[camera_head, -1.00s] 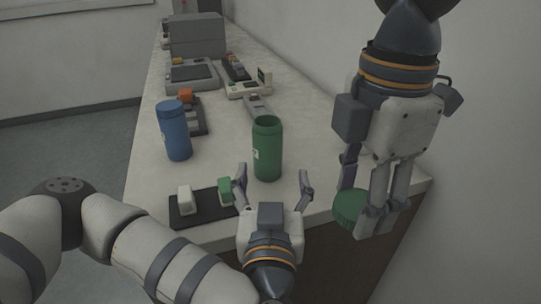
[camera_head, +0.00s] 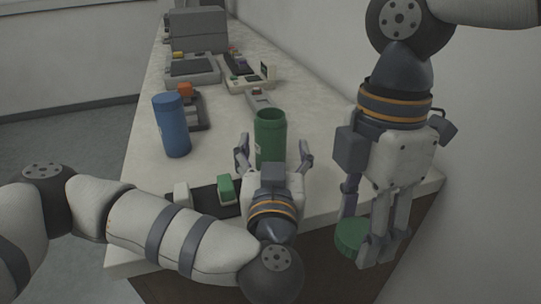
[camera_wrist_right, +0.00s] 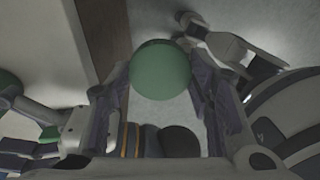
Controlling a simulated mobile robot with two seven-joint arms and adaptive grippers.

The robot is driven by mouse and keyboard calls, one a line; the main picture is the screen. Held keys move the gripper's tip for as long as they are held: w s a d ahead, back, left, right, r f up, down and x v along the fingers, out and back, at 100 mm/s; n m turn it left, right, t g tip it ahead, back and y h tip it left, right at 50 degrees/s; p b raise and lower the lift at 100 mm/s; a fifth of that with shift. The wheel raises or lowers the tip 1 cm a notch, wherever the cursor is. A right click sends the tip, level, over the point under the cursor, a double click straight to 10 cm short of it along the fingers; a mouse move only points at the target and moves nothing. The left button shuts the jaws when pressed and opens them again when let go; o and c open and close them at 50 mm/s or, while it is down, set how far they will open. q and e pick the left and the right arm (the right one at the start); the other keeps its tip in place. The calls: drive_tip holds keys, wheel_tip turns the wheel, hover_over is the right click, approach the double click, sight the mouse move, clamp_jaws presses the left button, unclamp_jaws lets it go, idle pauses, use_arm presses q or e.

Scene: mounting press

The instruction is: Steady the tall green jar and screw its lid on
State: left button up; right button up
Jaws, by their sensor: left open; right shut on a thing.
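The tall green jar (camera_head: 270,138) stands upright and open-topped near the front of the counter in the head view. My left gripper (camera_head: 273,152) is open, with a finger on each side of the jar's lower part; I cannot tell whether they touch it. The green lid (camera_head: 351,238) is held low between the fingers of my right gripper (camera_head: 365,240), to the right of the jar and beyond the counter's front edge. The lid (camera_wrist_right: 160,70) shows as a round green disc between the fingers in the right wrist view.
A blue jar (camera_head: 171,126) stands left of the green jar. A dark tray (camera_head: 205,196) with a white block (camera_head: 182,194) and a green block (camera_head: 225,188) lies near the front, partly behind my left arm. Grey devices (camera_head: 193,70) stand further back. A wall is at right.

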sight(270, 144)
use_arm(q)
drive_tip(key=w, duration=0.5)
drive_tip(key=shift+a+f+b, duration=0.35)
drive_tip(key=shift+f+b, duration=0.05)
use_arm(e)
drive_tip(key=shift+w+f, duration=0.15)
drive_tip(key=shift+f, duration=0.8)
use_arm(q)
drive_tip(key=shift+w+r, duration=0.1)
drive_tip(key=shift+w, duration=0.05)
drive_tip(key=shift+r, duration=0.1)
